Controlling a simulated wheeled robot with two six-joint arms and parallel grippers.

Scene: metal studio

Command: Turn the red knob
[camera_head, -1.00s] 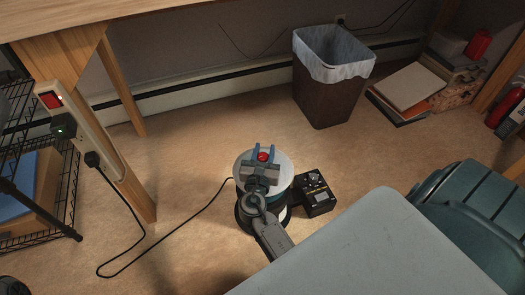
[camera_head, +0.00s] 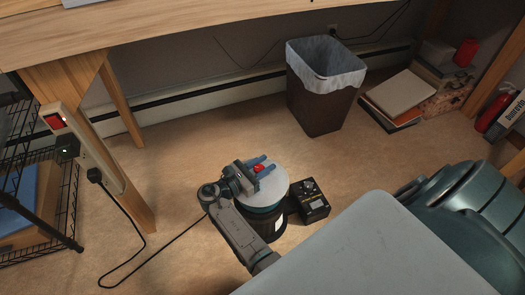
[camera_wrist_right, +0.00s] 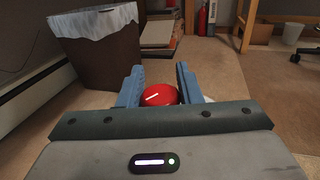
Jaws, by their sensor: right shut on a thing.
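The red knob (camera_head: 258,168) sits on the white round top (camera_head: 268,190) of a dark cylindrical device on the floor. My right gripper (camera_head: 262,166) reaches over this top from the left, its blue fingers on either side of the knob. In the right wrist view the red knob (camera_wrist_right: 158,96) shows a white line mark tilted up to the right. It lies between the two blue fingers (camera_wrist_right: 160,88), which are shut on it. My left gripper is not in view.
A black box with dials (camera_head: 311,203) stands right beside the device. A black cable runs left across the floor to a power strip (camera_head: 85,148) on the table leg. A lined trash bin (camera_head: 322,90) stands behind. A pale grey surface (camera_head: 375,250) fills the lower right.

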